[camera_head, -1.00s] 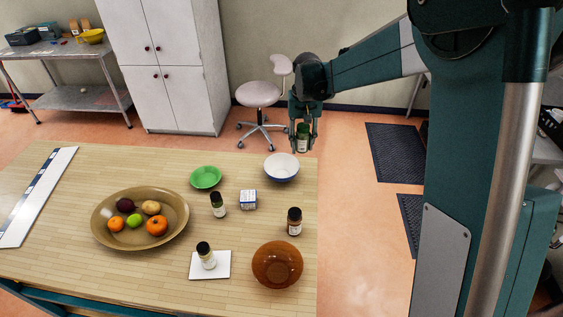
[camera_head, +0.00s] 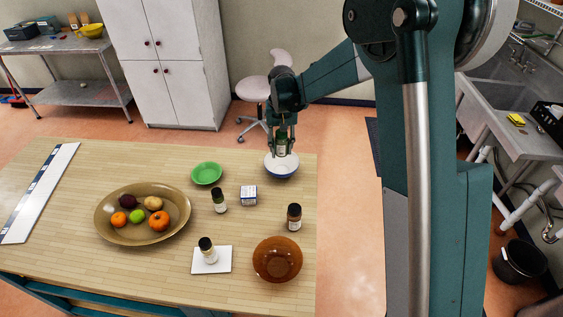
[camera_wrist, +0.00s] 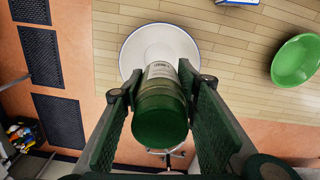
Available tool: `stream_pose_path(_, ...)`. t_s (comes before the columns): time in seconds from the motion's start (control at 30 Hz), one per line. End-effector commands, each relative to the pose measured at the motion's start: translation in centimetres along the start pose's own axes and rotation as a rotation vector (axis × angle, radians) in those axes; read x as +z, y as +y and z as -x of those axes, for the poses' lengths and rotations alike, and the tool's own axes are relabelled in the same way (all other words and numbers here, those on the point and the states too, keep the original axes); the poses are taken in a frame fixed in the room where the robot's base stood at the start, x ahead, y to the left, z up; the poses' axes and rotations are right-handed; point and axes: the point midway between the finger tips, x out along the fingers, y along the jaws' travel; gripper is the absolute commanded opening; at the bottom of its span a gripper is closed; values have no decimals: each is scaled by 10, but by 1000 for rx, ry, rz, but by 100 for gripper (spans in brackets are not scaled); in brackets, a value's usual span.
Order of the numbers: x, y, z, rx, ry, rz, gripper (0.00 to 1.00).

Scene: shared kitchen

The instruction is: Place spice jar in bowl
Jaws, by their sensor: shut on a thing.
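My gripper (camera_head: 281,147) is shut on a spice jar (camera_head: 281,142) with a green lid. In the wrist view the jar (camera_wrist: 160,112) sits between the two fingers, its green end toward the camera and a pale label beyond. The white bowl with a blue outside (camera_head: 281,168) stands near the far right edge of the table. The jar is over this bowl in the head view. In the wrist view the bowl (camera_wrist: 140,45) shows behind the jar, empty where visible. I cannot tell the gap between jar and bowl.
A green bowl (camera_head: 206,173), a small box (camera_head: 249,195), a dark-lidded jar (camera_head: 219,201), a brown jar (camera_head: 294,217), a brown bowl (camera_head: 277,262), another jar (camera_head: 207,250) on a white board (camera_head: 224,266) and an oval fruit platter (camera_head: 180,221) stand on the table (camera_head: 120,275).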

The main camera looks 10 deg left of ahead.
Motion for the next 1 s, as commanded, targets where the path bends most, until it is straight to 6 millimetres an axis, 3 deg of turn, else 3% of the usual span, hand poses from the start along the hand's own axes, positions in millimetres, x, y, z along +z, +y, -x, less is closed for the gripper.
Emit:
stream_pose_path(0.27,0,0,-6,0,0,0,16)
stream_pose_path(0.7,0,0,-58,0,0,0,16)
stream_pose_path(1.0,0,0,-62,0,0,0,16)
